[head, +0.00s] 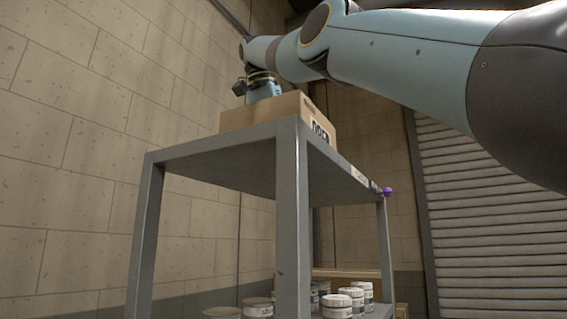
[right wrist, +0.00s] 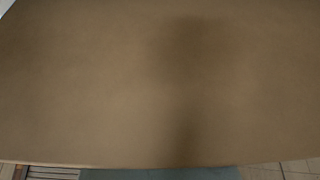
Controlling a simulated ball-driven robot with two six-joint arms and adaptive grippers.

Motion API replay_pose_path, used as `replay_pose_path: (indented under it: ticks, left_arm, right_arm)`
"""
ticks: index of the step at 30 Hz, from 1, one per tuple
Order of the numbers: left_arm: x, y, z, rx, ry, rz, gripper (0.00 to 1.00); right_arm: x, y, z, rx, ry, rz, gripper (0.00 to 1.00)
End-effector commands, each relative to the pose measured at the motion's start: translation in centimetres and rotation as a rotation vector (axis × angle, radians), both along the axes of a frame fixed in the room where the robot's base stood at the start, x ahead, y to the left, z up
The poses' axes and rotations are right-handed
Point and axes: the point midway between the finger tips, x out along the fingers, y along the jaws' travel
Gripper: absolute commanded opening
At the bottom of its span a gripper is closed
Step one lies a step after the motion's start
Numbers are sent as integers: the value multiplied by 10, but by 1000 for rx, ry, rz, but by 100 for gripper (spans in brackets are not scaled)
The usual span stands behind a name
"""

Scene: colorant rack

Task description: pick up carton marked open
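A brown cardboard carton (head: 258,114) sits on the top shelf of a grey metal rack (head: 240,160). Dark lettering shows on its right side, but I cannot read it surely. My right arm reaches in from the right above the rack, and its wrist end is over the carton. The fingers of my right gripper are hidden behind the carton's upper edge or too small to make out. In the right wrist view the plain brown carton top (right wrist: 100,80) fills nearly the whole picture, with a soft dark shadow on it. No fingers show there. My left gripper is not in view.
A purple knob (head: 388,191) is at the rack's right edge. Several white-lidded tubs (head: 336,302) stand on the lower shelf, with a brown box (head: 346,274) behind them. A block wall is at left, a slatted shutter (head: 490,230) at right.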

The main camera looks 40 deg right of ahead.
Motion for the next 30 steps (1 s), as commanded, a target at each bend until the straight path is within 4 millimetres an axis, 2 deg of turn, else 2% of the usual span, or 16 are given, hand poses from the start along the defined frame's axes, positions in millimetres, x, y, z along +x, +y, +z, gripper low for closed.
replay_pose_path:
  ticks: [6, 14, 30]
  left_arm:
    - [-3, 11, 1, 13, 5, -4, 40]
    - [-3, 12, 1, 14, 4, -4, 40]
    - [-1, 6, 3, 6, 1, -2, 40]
  right_arm:
    - [0, 0, 1, 0, 0, 0, 31]
    - [0, 0, 0, 0, 0, 0, 0]
    - [0, -1, 2, 0, 0, 0, 0]
